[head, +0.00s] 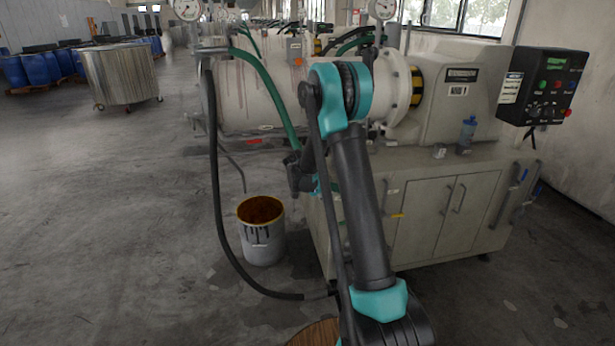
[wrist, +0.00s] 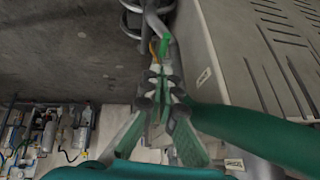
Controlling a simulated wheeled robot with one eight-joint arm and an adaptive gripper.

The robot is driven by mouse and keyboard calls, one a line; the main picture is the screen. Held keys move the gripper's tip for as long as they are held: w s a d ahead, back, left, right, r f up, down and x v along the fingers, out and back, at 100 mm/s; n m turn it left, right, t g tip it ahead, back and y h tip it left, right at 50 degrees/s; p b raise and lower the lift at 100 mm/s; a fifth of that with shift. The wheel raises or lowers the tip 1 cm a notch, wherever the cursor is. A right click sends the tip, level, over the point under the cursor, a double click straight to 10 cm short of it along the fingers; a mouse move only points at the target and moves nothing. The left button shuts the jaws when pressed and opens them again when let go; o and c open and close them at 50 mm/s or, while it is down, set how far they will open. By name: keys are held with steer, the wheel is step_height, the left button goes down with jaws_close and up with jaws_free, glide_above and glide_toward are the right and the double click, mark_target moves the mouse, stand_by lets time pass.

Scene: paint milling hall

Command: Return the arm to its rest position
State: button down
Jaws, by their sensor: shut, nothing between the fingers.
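My arm (head: 360,205) rises from the bottom of the head view, bends at a teal elbow (head: 342,95) and folds down on its far side, in front of the mill. Its dark wrist end (head: 297,175) shows left of the upper link, partly hidden by it; the fingers cannot be made out there. In the wrist view my gripper (wrist: 160,78) is shut with nothing between its fingers. A green hose (wrist: 255,135) runs past its right side in that view. Whether they touch cannot be told.
The horizontal mill (head: 265,95) stands on a cabinet (head: 440,215) close beyond my arm. Green and black hoses (head: 217,190) hang at its left. A paint-stained bucket (head: 263,243) stands on the floor. A control box (head: 543,88) is at right.

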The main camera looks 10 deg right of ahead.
steer(key=s+a+r+n+y, duration=0.1)
steer(key=s+n, duration=0.5)
steer(key=s, duration=0.6)
steer(key=s+a+r+n+t+y, duration=0.1)
steer(key=s+n, duration=0.5)
steer(key=s, duration=0.6)
steer(key=s+a+r+n+t+y, duration=0.1)
steer(key=s+a+r+n+y, duration=0.2)
steer(key=s, duration=0.9)
steer(key=r+n+y, duration=0.1)
steer(key=n, duration=0.2)
steer(key=shift+s, duration=0.35)
